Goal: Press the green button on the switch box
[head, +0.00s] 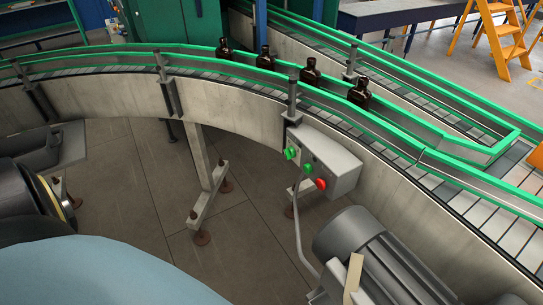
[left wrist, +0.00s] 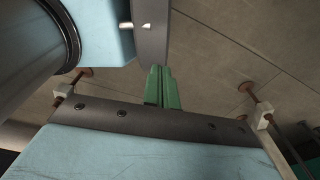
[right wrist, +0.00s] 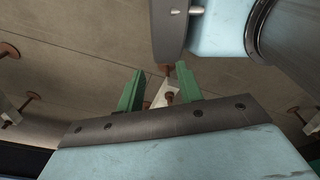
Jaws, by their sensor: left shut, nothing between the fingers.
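The grey switch box (head: 335,160) is fixed to the side of the conveyor in the head view. Its face carries a green knob-like control (head: 291,152), a round green button (head: 307,168) and a red button (head: 320,183). My left gripper (left wrist: 160,74) shows in the left wrist view, its green fingers together with nothing between them, above the floor. My right gripper (right wrist: 160,72) shows in the right wrist view with its green fingers apart and empty, also above the floor. Neither gripper's fingers show in the head view, and neither wrist view shows the switch box.
A curved conveyor (head: 225,95) with green rails crosses the head view. Several dark amber bottles (head: 310,72) stand on it. A grey motor (head: 355,245) sits below the switch box, and a conduit runs down from the box. Conveyor legs (head: 205,190) stand on the tiled floor.

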